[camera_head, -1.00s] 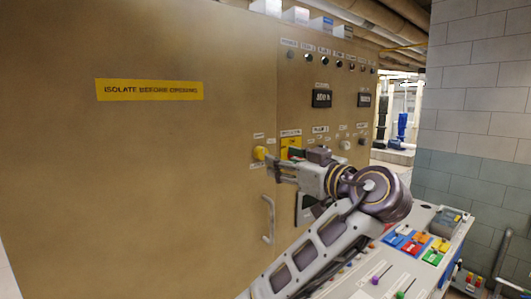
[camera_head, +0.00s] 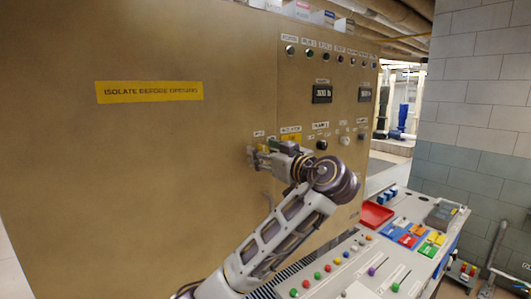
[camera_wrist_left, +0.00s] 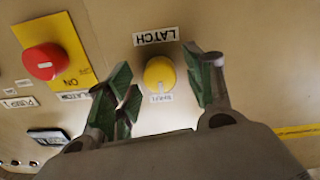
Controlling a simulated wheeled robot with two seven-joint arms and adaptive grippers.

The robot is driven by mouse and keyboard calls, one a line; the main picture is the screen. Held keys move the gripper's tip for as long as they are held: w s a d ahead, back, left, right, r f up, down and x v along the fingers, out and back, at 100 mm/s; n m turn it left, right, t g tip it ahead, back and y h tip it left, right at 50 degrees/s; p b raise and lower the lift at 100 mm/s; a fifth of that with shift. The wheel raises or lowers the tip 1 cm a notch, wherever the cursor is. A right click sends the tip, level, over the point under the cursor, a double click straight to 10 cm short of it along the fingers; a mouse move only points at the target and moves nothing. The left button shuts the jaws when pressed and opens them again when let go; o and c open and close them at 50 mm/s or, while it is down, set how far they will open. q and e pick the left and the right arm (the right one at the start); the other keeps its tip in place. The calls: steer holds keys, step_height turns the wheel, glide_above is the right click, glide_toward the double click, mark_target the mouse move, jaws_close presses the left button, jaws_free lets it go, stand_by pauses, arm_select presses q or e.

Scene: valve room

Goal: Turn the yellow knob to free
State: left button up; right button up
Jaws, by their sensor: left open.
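The round yellow knob (camera_wrist_left: 160,75) is on the tan cabinet front in the left wrist view. A pale mark on it faces a small label (camera_wrist_left: 159,98) that looks like SHUT, upside down in this view. A LATCH label (camera_wrist_left: 156,36) is on its other side. My left gripper (camera_wrist_left: 158,80) is open, with its green-padded fingers on either side of the knob; I cannot tell whether they touch it. In the head view my left gripper (camera_head: 254,157) is at the cabinet and hides the knob. My right gripper is not in view.
A red button (camera_wrist_left: 45,61) on a yellow plate (camera_wrist_left: 66,45) is close beside the knob. The cabinet (camera_head: 150,180) carries lamps, displays and other knobs. A sloping console (camera_head: 345,268) with colored buttons, sliders and a red tray (camera_head: 376,214) stands at the lower right.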

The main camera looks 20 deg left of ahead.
arm_select(q)
steer(key=shift+c, duration=1)
steer(key=c, duration=0.8)
steer(key=shift+m+b, duration=0.4)
steer(key=shift+m, duration=0.2)
steer(key=shift+r+m+p, duration=0.1)
steer(key=shift+m+p, duration=0.2)
steer(key=shift+m, duration=7.9)
